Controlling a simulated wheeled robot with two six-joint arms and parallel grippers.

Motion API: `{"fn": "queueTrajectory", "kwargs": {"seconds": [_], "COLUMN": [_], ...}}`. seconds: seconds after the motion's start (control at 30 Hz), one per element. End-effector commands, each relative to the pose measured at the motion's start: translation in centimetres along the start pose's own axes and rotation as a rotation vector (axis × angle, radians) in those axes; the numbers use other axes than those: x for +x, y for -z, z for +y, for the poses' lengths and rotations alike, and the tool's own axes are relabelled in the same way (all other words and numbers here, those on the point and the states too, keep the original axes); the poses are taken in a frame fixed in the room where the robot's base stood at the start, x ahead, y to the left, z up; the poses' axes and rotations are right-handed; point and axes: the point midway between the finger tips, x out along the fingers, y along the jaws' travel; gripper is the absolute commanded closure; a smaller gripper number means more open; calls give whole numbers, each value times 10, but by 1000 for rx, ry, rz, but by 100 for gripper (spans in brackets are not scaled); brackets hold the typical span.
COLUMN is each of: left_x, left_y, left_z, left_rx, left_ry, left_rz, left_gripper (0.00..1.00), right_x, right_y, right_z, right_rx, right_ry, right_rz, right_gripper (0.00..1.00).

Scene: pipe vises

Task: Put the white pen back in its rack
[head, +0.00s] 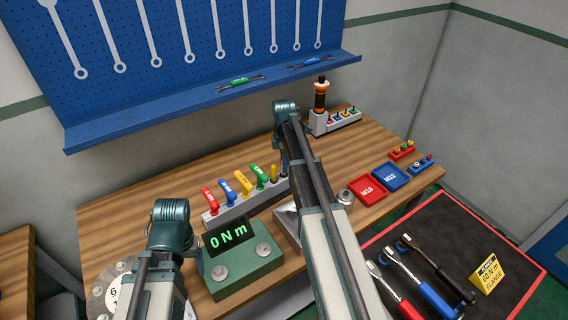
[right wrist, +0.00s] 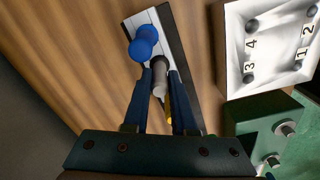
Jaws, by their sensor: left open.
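The long rack (head: 236,210) stands on the bench behind the green torque tester, with red, blue, yellow and green handles and a slim yellow pen (head: 273,173) in it. In the right wrist view its pale top (right wrist: 132,23) runs under my right gripper (right wrist: 160,72). That gripper is shut on a greyish-white pen (right wrist: 162,84) with a dark end, over the rack near a blue-topped item (right wrist: 146,40). I cannot tell whether the pen touches the rack. In the head view my right arm hides the pen. My left gripper (head: 171,225) is open and empty, left of the tester.
The green torque tester (head: 240,271) reads 0 N m. A pale numbered tray (right wrist: 236,50) lies beside the rack. Red (head: 367,190) and blue (head: 390,177) trays, a small rack (head: 343,121) and a dark mat with torque wrenches (head: 440,230) lie to the right.

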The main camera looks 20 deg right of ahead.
Motion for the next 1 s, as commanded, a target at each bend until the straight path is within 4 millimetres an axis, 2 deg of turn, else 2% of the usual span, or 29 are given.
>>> {"fn": "queueTrajectory", "kwargs": {"seconds": [0.03,0.17,0.47,0.67,0.87,1.0], "left_x": [0,0,0,-8,-28,-48], "left_y": [0,0,0,0,-2,-3], "left_z": [0,0,0,-1,-3,-5], "left_rx": [0,0,0,0,1,1], "left_ry": [0,0,0,0,0,0], "left_rz": [0,0,0,0,0,0], "left_gripper": [29,29,29,29,29,29], "right_x": [0,0,0,-8,-28,-48], "right_y": [0,0,0,0,0,0], "right_z": [0,0,0,0,0,0], "right_rx": [0,0,0,0,0,0], "right_ry": [0,0,0,-1,-1,0], "right_rz": [0,0,0,0,0,0], "right_gripper": [65,42,42,42,42,42]}}
